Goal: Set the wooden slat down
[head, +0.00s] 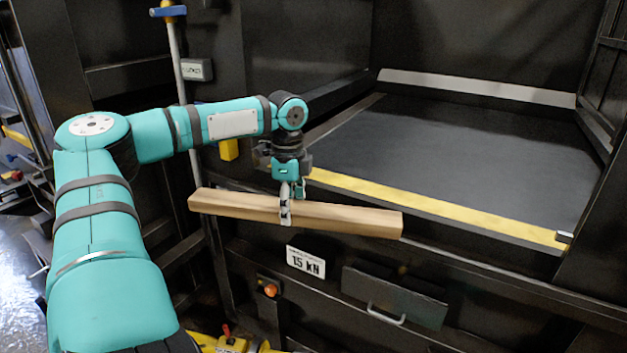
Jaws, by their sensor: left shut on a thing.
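The wooden slat (345,219) is a long, light brown bar in the middle of the head view. My left gripper (286,212) points down and is shut on it left of its middle. The slat lies roughly level across the picture, its right end slightly lower. It shows in front of the compactor's front edge, and I see no support under it. My right gripper is not in view.
The compactor's dark floor (450,155) is bare behind a yellow edge strip (440,208). Dark walls stand around it. Below are a 15 KN sign (306,262), an orange button (270,290) and a drawer with a handle (386,314). A pale post (176,60) stands at left.

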